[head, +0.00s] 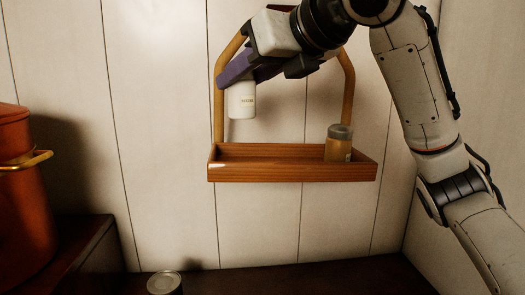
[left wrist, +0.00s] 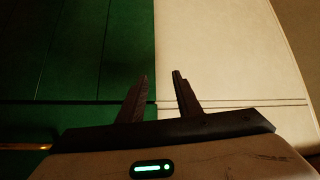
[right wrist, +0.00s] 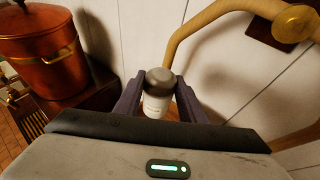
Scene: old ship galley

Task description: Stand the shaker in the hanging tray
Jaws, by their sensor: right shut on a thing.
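The shaker (head: 242,100) is white with a label and hangs upright in my right gripper (head: 236,72), above the left end of the hanging tray. In the right wrist view its grey cap (right wrist: 160,77) shows between the two fingers (right wrist: 158,95), which are shut on it. The hanging tray (head: 285,172) is a wooden trough with curved wooden side arms. The shaker's base is above the tray rim, apart from it. My left gripper (left wrist: 160,92) shows in the left wrist view only, its fingers apart and nothing between them.
A jar (head: 338,147) with a grey lid stands in the right end of the tray. A copper pot (head: 22,195) stands at the left. A can (head: 164,283) stands on the dark counter below. The tray's left and middle parts look free.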

